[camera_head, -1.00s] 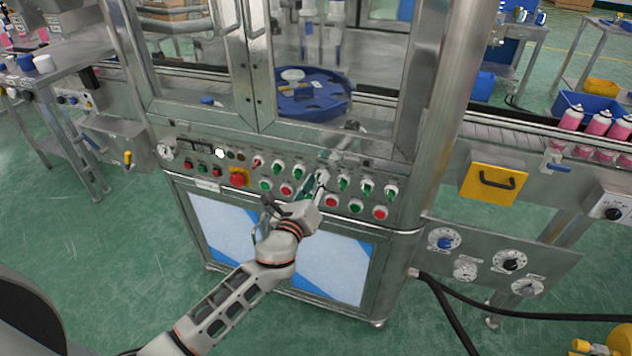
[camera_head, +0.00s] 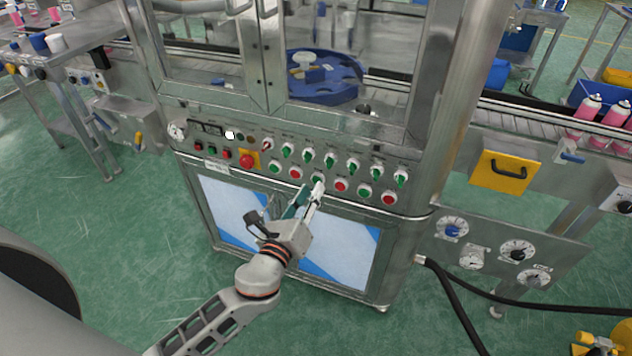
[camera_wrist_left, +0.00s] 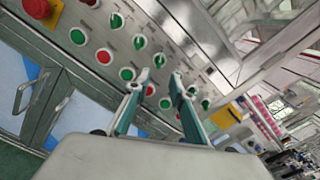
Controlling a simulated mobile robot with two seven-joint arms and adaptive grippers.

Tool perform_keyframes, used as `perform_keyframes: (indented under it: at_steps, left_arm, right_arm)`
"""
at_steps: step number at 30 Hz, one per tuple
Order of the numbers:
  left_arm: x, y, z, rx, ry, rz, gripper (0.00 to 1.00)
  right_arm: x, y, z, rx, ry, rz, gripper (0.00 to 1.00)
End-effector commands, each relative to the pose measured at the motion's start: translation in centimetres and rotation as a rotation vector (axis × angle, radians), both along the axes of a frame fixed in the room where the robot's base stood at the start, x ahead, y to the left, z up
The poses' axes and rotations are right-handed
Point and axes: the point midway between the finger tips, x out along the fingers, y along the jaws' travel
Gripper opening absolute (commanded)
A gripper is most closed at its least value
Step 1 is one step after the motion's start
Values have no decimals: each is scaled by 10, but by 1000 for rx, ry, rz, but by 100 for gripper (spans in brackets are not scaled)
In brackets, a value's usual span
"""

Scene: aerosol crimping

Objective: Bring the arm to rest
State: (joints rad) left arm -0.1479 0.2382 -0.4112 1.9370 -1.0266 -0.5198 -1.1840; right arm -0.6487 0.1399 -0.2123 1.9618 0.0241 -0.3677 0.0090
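My left gripper (camera_head: 311,188) is in front of the lower part of the machine's control panel (camera_head: 222,166), near the lower row of push buttons. In the left wrist view its two fingers (camera_wrist_left: 158,80) stand apart with nothing between them, pointing toward the panel's buttons and switches. Whether a fingertip touches the panel is hard to tell. My left arm comes up from the bottom of the head view. My right gripper is not in view.
The panel carries green switches (camera_head: 330,160), a red emergency stop (camera_head: 247,161) on yellow, and red and green buttons. Dials (camera_head: 452,228) sit on a plate at right. Black cables (camera_head: 452,300) run below it. Green floor (camera_head: 120,270) is open at left.

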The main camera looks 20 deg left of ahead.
Motion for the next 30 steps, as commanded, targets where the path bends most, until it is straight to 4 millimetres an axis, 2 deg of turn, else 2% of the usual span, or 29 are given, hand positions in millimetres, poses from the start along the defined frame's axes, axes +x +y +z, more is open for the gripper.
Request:
perform_keyframes:
  at_steps: [5, 20, 23, 25, 29, 30]
  left_arm:
    - [-9, 1, 0, 1, -1, 1, 23]
    - [-10, 1, -2, -12, 5, 1, 23]
    - [-18, 2, -20, -127, 56, 1, 23]
    - [-32, 3, -46, -305, 129, 9, 23]
    - [-75, 3, -108, -813, 314, 81, 23]
    - [-91, 2, -127, -989, 369, 119, 23]
  right_arm:
    - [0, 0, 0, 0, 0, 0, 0]
    - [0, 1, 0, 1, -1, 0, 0]
    - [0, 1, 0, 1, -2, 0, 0]
    - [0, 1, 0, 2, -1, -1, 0]
    - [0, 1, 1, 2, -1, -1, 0]
    - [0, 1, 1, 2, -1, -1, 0]
